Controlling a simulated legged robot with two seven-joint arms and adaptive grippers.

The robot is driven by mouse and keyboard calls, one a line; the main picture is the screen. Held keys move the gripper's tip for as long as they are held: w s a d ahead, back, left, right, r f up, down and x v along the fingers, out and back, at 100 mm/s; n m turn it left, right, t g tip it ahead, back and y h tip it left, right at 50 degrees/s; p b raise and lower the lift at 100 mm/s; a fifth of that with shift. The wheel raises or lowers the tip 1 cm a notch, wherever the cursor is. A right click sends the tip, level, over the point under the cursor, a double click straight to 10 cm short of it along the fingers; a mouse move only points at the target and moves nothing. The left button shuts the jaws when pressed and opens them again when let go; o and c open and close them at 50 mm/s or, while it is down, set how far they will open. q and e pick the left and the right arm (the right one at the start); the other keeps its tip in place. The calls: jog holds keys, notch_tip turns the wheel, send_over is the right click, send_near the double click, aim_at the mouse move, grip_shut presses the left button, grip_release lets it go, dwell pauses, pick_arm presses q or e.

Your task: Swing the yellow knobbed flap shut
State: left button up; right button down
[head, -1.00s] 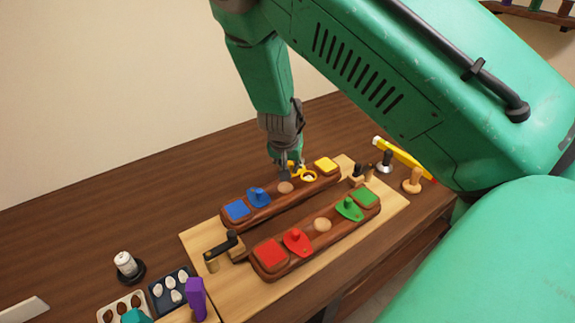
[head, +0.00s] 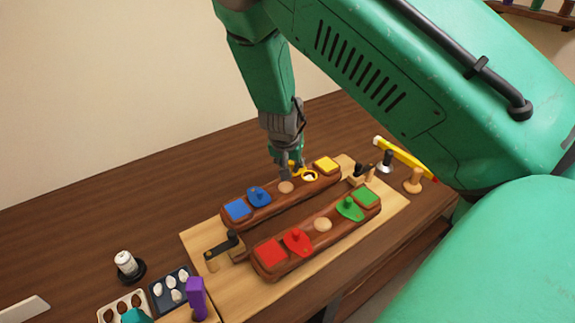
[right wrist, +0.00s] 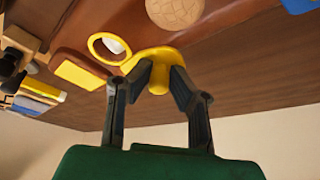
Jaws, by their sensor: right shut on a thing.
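The yellow flap (right wrist: 150,57) lies beside the yellow ring (right wrist: 108,48) in the right wrist view, swung off the ring's opening. Its knob (right wrist: 158,84) stands between the fingers of my right gripper (right wrist: 161,74), which is shut on it. A whitish thing (right wrist: 115,46) shows inside the ring. In the head view my right gripper (head: 287,170) reaches down at the far wooden bar and partly hides the flap, while the yellow ring (head: 309,176) is visible and uncovered. My left gripper is not in view.
The far wooden bar (head: 262,211) also carries a blue flap (head: 259,196), a tan dome (head: 286,187) and a yellow square (head: 326,165). The near bar (head: 331,235) has red and green flaps. Dark clamps, a purple piece (head: 196,298) and a yellow bar (head: 402,156) stand around.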

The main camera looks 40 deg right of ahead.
aim_at(291, 163)
jog(key=shift+w+d+r, duration=0.2)
jog(key=shift+d+r, duration=0.1)
jog(key=shift+d, duration=0.05)
jog(key=c, duration=1.6)
grip_release()
jog(key=shift+o, duration=0.6)
jog(key=shift+s+f, duration=0.1)
jog(key=shift+s, duration=0.1)
notch_tip(291, 163, up, 9)
jog(key=shift+a+f, duration=0.1)
jog(key=shift+r, duration=0.5)
jog(key=shift+d, duration=0.2)
